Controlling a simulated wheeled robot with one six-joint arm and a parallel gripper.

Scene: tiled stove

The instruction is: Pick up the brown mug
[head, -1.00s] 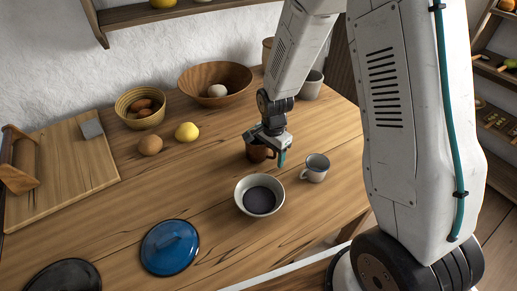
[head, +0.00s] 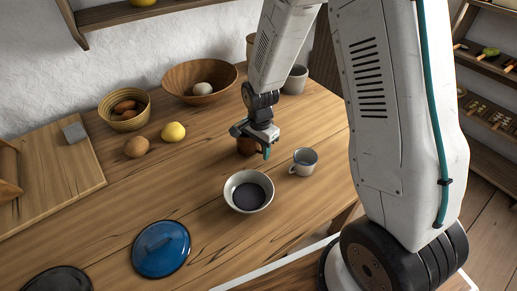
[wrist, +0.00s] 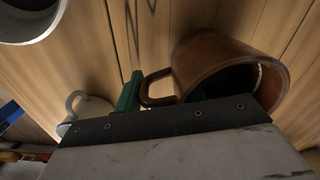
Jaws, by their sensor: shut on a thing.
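The brown mug (head: 247,146) is on the wooden table just behind the pale bowl, mostly hidden by my gripper in the head view. My gripper (head: 258,145) points down at it from above. In the wrist view the brown mug (wrist: 222,62) looks large and tilted at right, with its handle towards the green finger (wrist: 130,92). My gripper is shut on the mug, near its handle. The exact contact is partly hidden by the dark gripper body. I cannot see a clear gap between mug and table.
A grey mug (head: 304,161) stands close right of my gripper. A pale bowl (head: 232,201) with a dark inside is just in front. Open tabletop is at left centre.

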